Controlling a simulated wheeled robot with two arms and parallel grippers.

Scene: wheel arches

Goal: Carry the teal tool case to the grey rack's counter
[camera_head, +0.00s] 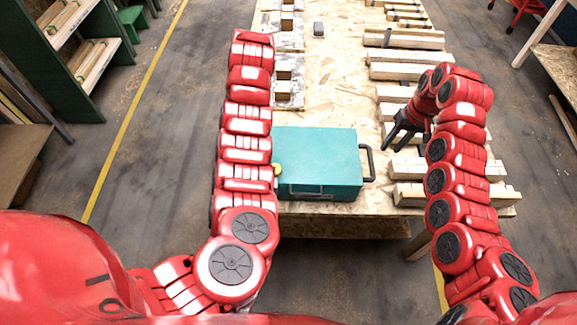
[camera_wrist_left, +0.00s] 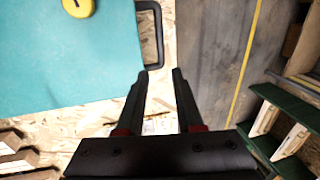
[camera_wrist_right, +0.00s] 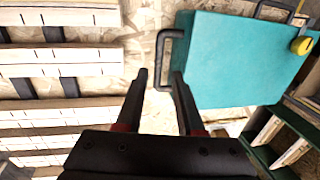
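The teal tool case (camera_head: 318,157) lies on the wooden worktable, with a dark handle (camera_head: 369,163) on its right side. Its other end is hidden by my left arm in the head view. My right gripper (camera_head: 398,136) is open, beside the case's right handle; in the right wrist view that handle (camera_wrist_right: 162,55) shows just ahead of the open fingertips (camera_wrist_right: 160,76). My left gripper is hidden in the head view; in the left wrist view its fingers (camera_wrist_left: 160,73) are open, with the other handle (camera_wrist_left: 158,35) just ahead. I cannot make out a grey rack.
The worktable (camera_head: 335,90) holds stacked wood pieces (camera_head: 405,70) on the right and light wooden blocks on the left. A small grey block (camera_head: 318,29) lies farther back. A green shelf unit (camera_head: 75,50) stands left, past open floor with a yellow line (camera_head: 130,110).

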